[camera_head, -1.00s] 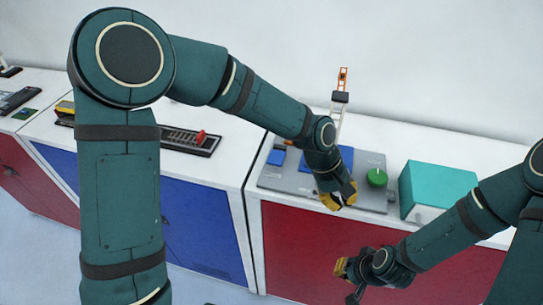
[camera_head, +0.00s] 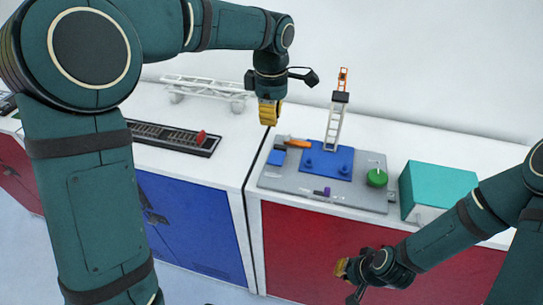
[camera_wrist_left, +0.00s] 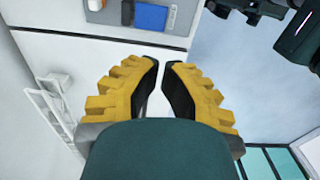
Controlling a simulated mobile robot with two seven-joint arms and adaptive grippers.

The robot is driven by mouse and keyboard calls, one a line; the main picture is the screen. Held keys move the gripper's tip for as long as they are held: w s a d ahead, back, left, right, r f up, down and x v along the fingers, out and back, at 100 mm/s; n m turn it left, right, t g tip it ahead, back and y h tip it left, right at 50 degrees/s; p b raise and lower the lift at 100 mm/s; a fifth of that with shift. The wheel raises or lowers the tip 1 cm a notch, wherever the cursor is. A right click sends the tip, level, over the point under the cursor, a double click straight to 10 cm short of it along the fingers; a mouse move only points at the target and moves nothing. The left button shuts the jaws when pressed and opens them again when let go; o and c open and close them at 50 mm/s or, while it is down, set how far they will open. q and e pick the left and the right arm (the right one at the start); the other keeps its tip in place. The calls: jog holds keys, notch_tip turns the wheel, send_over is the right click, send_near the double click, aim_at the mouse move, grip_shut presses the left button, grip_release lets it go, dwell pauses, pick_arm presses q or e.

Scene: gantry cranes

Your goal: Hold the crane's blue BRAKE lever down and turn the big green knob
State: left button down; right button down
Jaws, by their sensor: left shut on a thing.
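The green knob (camera_head: 376,178) is on the right of the grey panel (camera_head: 350,199), in front of the crane (camera_head: 334,125) on its blue base. A small blue block (camera_head: 276,157) is at the panel's left end and also shows in the wrist view (camera_wrist_left: 150,17); I cannot tell whether it is the BRAKE lever. My left gripper (camera_head: 269,113) is above the counter, left of the panel and away from the knob. In the wrist view its yellow fingers (camera_wrist_left: 161,68) are close together; what they hold is not discernible. My right gripper (camera_head: 343,268) is low before the red cabinet; its jaws are unclear.
An orange handle (camera_head: 299,142) and a small purple piece (camera_head: 327,191) are on the panel. A teal box (camera_head: 437,190) stands right of it. A white truss (camera_head: 205,87) and a dark rail with a red piece (camera_head: 175,138) are on the left counter.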

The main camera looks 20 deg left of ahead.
aim_at(271, 161)
pick_arm(q)
notch_tip(271, 161, down, 14)
jog(key=shift+f, duration=0.1)
dwell(0.6)
dwell(0.4)
